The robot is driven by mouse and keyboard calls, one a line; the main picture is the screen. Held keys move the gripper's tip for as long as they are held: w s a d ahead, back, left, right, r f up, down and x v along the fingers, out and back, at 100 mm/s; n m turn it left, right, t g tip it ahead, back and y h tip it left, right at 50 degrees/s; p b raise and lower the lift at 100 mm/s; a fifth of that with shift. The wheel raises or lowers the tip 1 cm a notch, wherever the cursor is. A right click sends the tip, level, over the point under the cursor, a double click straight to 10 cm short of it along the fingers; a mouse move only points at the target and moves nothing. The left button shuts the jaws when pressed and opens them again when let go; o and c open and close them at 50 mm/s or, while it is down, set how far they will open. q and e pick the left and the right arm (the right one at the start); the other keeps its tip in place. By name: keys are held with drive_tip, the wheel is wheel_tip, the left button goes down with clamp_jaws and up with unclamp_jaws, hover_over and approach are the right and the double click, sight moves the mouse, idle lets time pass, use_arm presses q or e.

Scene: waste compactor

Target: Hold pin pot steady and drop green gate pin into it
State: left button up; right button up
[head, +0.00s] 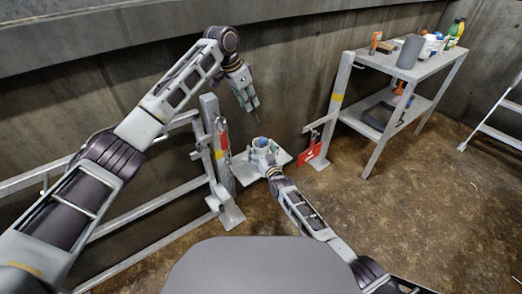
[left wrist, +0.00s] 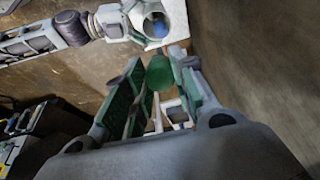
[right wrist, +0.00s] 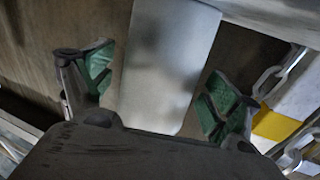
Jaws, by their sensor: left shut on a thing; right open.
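The pin pot (head: 262,144) is a pale cup standing on a small white shelf (head: 240,173) beside the gate post. Its open mouth with something blue inside shows in the left wrist view (left wrist: 153,21). My left gripper (head: 254,103) is raised above and just left of the pot, pointing down. It is shut on the green gate pin (left wrist: 159,72), whose round end shows between the pads. My right gripper (head: 270,168) is low at the pot's near side. In the right wrist view my right gripper (right wrist: 160,85) is open, with the pot's pale wall (right wrist: 168,65) between its fingers and gaps at both sides.
A metal gate post (head: 217,150) with rails stands left of the shelf. A red tag (head: 315,152) hangs to the right. A metal rack (head: 425,68) with bottles and tools stands at the back right. A chain (right wrist: 278,75) shows near my right gripper.

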sight(255, 109)
drive_tip(key=shift+c, duration=0.5)
drive_tip(key=c, duration=1)
use_arm(q)
drive_tip(key=shift+s+d+f, duration=0.2)
drive_tip(key=shift+f, duration=0.35)
drive_tip(key=s+d+f, duration=0.2)
drive_tip(key=d+f, duration=0.2)
drive_tip(key=d, duration=0.1)
drive_tip(key=w+a+n, duration=0.1)
drive_tip(key=n, duration=0.1)
drive_tip(key=w+a+n+t+y, duration=0.1)
drive_tip(key=n, duration=0.1)
drive_tip(key=w+a+n+y, duration=0.1)
drive_tip(key=n, duration=0.2)
drive_tip(key=shift+w+r+t, duration=0.15)
drive_tip(key=shift+w+t, duration=0.05)
drive_tip(key=shift+t, duration=0.1)
drive_tip(key=shift+n+y, duration=0.3)
drive_tip(key=shift+n, duration=0.7)
